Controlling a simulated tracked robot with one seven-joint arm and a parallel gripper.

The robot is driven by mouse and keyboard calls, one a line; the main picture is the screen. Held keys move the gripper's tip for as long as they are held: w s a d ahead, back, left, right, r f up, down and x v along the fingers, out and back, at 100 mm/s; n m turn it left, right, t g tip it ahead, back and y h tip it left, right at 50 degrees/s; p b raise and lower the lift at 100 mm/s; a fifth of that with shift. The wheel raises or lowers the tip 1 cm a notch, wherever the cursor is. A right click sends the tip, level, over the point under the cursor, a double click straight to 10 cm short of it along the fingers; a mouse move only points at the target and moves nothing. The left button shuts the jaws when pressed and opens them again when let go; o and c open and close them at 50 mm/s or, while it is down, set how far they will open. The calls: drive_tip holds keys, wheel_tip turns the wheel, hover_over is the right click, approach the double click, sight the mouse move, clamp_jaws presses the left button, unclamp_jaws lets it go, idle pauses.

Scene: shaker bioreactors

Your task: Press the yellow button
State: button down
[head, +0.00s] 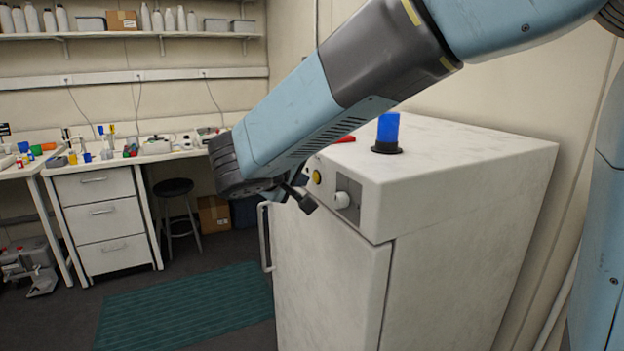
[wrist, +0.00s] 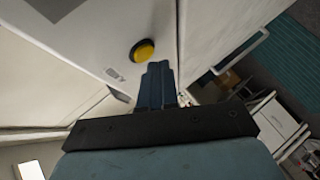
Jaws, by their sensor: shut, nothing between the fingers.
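The yellow button (head: 317,177) is round and sits on the upper front panel of a white cabinet (head: 440,190). It also shows in the wrist view (wrist: 142,50), just beyond and slightly left of my fingertips. My gripper (head: 306,203) is shut and empty, in front of the panel and just below and left of the button in the head view. In the wrist view my gripper (wrist: 157,68) has its fingers together, pointing toward the panel. The tips look apart from the button, but the exact gap is hard to tell.
A blue cylinder (head: 388,130) and a red object (head: 346,139) are on the cabinet top. A door handle (head: 265,237) sticks out at the front. A stool (head: 175,205) and benches stand behind; the green mat (head: 190,305) is clear.

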drive_tip(key=shift+a, duration=0.15)
drive_tip(key=shift+s+a, duration=0.55)
drive_tip(key=shift+a, duration=0.25)
drive_tip(key=shift+s+a, duration=0.5)
drive_tip(key=shift+a, duration=0.35)
drive_tip(key=shift+s+a, duration=0.55)
drive_tip(key=shift+a, duration=0.25)
